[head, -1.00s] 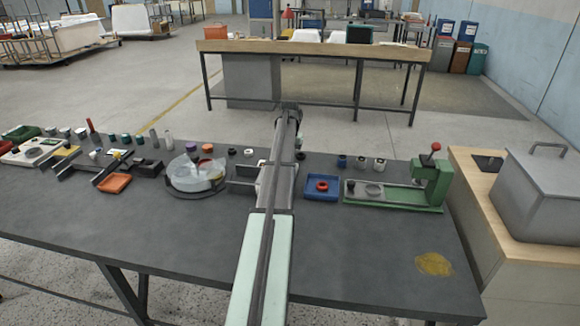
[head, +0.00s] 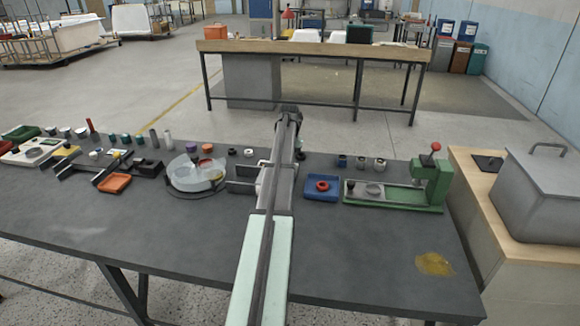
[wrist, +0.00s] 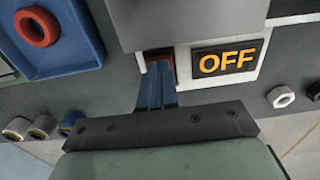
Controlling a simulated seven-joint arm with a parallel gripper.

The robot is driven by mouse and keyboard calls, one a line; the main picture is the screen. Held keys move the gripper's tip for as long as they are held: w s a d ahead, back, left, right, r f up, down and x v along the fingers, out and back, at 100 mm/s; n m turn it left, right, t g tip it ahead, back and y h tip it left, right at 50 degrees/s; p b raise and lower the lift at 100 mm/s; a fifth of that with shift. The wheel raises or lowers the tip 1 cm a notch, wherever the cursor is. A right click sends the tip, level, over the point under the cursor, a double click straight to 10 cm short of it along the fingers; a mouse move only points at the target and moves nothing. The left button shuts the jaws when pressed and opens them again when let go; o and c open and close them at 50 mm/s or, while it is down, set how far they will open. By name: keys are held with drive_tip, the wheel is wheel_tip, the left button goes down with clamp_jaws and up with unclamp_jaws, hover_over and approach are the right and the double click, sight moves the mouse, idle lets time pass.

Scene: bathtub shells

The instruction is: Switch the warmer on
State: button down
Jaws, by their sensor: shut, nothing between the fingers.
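The warmer shows in the wrist view as a dark grey block (wrist: 185,22) above a white front panel. Its display (wrist: 227,62) reads OFF in orange letters. A red rocker switch (wrist: 163,59) sits in a dark frame left of the display, its lower part hidden by my fingers. My gripper (wrist: 159,75) is shut and empty, with its blue-grey fingertips right at the switch; I cannot tell whether they touch it. In the head view the warmer (head: 243,172) is largely hidden behind my arm, and the fingertips are hidden.
A blue tray (head: 322,194) with a red ring stands right of the warmer, then a green press (head: 430,180). A round clear-covered turntable (head: 190,175) stands to the left. Nuts (wrist: 280,97) and small cylinders (wrist: 40,126) lie close by.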

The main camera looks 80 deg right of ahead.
drive_tip(key=shift+f, duration=0.35)
idle(0.4)
drive_tip(key=shift+r, duration=3.55)
